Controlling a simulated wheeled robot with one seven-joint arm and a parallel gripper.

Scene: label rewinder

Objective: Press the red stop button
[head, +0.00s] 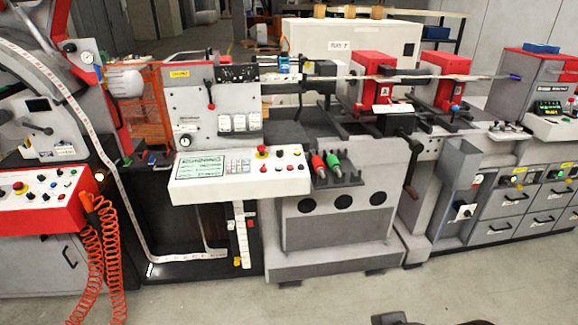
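A red mushroom-shaped button (262,151) with yellow at its base stands on the white control panel (240,188) at the middle of the machine. A second red button (19,187) with yellow around it sits on the sloped red control panel (40,207) at the far left. The picture does not show which one is the stop button by a label. My gripper's fingers do not show. Only dark shapes, perhaps part of my arm, show at the bottom edge, well apart from both panels.
The white panel also carries a display (200,167) and a keypad (238,165). Red and green handled tools (326,166) stand in a rack to its right. Coiled orange hoses (90,250) hang at the left. The grey floor (230,300) in front is clear.

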